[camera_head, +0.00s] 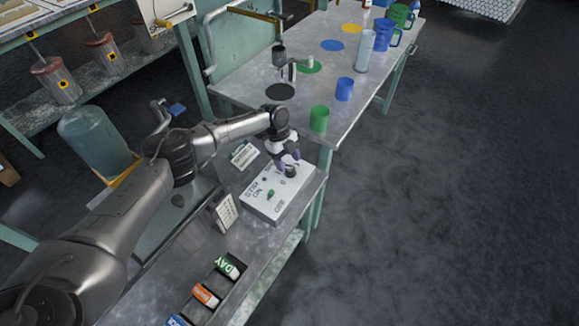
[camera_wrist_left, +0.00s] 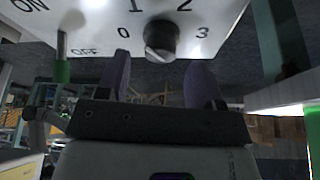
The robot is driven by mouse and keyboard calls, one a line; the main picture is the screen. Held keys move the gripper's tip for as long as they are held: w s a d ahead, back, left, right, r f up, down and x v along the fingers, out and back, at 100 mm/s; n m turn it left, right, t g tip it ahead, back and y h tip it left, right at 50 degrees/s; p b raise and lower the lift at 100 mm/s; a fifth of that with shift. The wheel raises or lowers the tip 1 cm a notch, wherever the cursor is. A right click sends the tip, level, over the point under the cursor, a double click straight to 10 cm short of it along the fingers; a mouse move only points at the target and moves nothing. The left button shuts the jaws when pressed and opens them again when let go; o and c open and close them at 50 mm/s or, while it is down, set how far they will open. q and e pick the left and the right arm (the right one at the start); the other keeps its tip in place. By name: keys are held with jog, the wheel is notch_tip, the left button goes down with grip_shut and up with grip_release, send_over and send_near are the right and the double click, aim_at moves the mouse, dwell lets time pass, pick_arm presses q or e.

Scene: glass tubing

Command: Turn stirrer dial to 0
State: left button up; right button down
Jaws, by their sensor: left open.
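The dial also shows in the head view (camera_head: 291,172), partly covered by my gripper. My left gripper (camera_wrist_left: 161,80) is open, with purple fingers spread to either side just short of the dial; it also shows in the head view (camera_head: 286,160). I cannot tell whether a finger touches it. My right gripper is out of view.
A switch lever with a green tip (camera_wrist_left: 62,62) stands beside the dial, near ON and OFF. A white label card (camera_head: 225,212) stands left of the box. Coloured blocks (camera_head: 229,266) lie in a tray nearer. Green (camera_head: 319,119) and blue (camera_head: 344,89) cups stand on the far table.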

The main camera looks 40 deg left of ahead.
aim_at(290, 170)
pick_arm(q)
jog(key=shift+x, duration=1.2)
jog(key=shift+c, duration=0.2)
jog(key=c, duration=0.9)
jog(key=shift+s+r+n+t+p, duration=0.15)
jog(key=shift+n+t+p, duration=0.25)
jog(key=shift+n+p, duration=0.65)
jog(key=n+t+p, duration=0.1)
jog(key=n+p, duration=0.3)
jog(key=shift+r+n+t, duration=0.1)
jog(key=shift+n+t, duration=0.25)
jog(key=shift+t, duration=0.05)
jog(key=n+t+y+p, duration=0.1)
jog(key=n+p, duration=0.2)
jog(key=shift+d+n+p, duration=0.15)
jog(key=shift+n+p, duration=0.15)
jog(key=shift+n+t+y+p, duration=0.3)
jog(key=shift+n+p, duration=0.35)
jog(key=shift+n, duration=0.15)
